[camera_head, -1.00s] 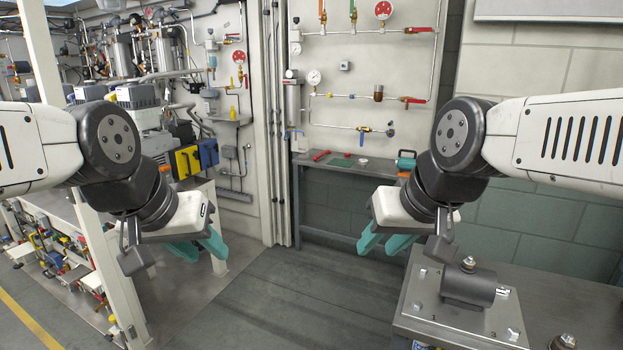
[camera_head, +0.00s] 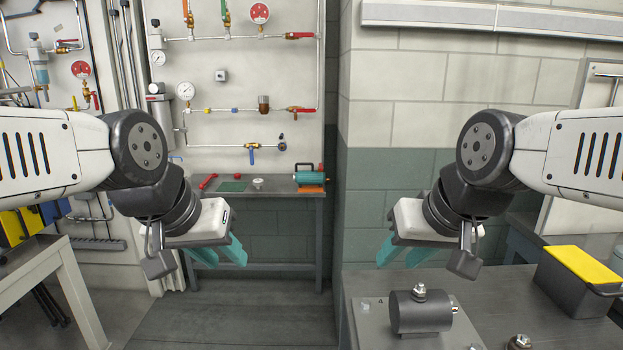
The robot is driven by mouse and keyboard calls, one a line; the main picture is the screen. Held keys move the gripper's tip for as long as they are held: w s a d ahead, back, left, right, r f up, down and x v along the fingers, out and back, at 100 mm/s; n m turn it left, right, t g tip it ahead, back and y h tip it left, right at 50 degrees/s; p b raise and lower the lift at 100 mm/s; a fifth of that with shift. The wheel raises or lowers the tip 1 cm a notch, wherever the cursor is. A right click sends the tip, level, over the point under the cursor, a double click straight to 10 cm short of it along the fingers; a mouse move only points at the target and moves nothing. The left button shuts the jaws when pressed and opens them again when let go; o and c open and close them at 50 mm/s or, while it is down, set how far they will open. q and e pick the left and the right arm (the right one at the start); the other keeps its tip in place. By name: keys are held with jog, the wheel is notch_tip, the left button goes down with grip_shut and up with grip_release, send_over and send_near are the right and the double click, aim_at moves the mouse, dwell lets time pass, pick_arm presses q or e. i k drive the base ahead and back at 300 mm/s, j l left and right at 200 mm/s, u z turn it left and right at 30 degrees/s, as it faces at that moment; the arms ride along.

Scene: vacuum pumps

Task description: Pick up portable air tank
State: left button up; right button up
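A teal cylinder with a dark handle (camera_head: 309,180), which looks like the portable air tank, lies at the right end of the back bench. My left gripper (camera_head: 224,259) is in front of the bench, to the left of the teal cylinder in the picture. My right gripper (camera_head: 398,259) is to its right, over the near edge of the right-hand table. Both grippers have teal fingers set apart, with nothing between them. Both are well short of the bench and touch nothing.
The back bench (camera_head: 262,193) also holds a red tool (camera_head: 208,181) and a green mat (camera_head: 233,186). The right-hand table (camera_head: 480,284) bears a grey cylinder (camera_head: 420,312) and a yellow-topped box (camera_head: 577,282). The floor (camera_head: 250,315) before the bench is clear.

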aim_at(301, 178)
jog(key=i+j, duration=0.1)
jog(key=j, duration=0.5)
jog(key=i+j+z, duration=0.1)
jog(key=j, duration=0.55)
jog(key=i+j+z, duration=0.1)
jog(key=i+j, duration=0.4)
jog(key=j, duration=0.2)
jog(key=i+j+z, duration=0.15)
jog(key=j, duration=0.25)
jog(key=i+z, duration=0.1)
jog(key=i, duration=0.5)
jog(key=i+j+z, duration=0.1)
jog(key=i, duration=0.5)
jog(key=i+j+z, duration=0.1)
jog(key=i, duration=0.5)
